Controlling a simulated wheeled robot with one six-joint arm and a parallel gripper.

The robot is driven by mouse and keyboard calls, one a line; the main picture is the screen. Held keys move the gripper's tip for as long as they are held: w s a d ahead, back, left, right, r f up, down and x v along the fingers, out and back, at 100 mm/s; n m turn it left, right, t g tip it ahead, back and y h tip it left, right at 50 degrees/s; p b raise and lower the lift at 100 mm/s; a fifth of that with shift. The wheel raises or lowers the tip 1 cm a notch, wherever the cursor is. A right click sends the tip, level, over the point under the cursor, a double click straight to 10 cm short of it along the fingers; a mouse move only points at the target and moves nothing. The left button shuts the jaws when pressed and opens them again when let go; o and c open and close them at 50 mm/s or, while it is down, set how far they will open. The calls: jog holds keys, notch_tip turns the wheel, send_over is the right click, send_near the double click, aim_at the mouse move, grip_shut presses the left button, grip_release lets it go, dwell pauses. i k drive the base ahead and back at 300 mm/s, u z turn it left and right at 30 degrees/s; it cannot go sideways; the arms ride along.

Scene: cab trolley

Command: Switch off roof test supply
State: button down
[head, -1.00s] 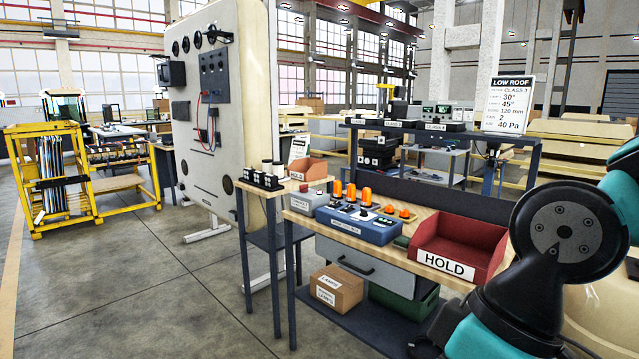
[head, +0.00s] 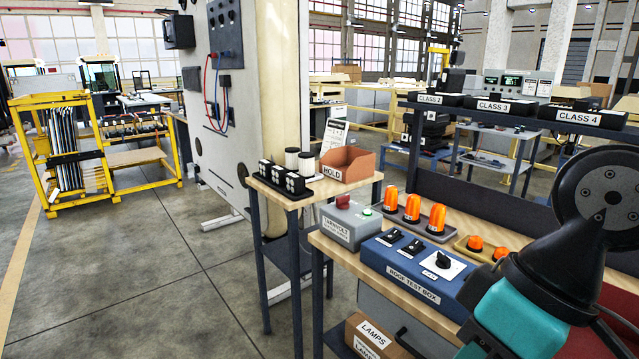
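A blue box labelled ROOF TEST BOX (head: 408,274) sits on the wooden bench (head: 385,297). Its top has two small black switches, one on the left (head: 390,237) and one on the right (head: 411,247), and a black rotary knob (head: 443,259) on a white plate. Left of it stands a grey box (head: 345,228) with a red button (head: 342,201) and a green button or lamp (head: 367,211). Its front label is too blurred to read fully. My teal and black arm fills the lower right, covering part of the bench. My gripper is not in view.
Orange beacon lamps (head: 412,207) stand behind the blue box. A cardboard LAMPS box (head: 368,337) is below. Floor at the left (head: 130,280) is clear.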

aim_at(342, 202)
jog(key=u, duration=0.25)
jog(key=i, duration=0.85)
jog(key=u, duration=0.2)
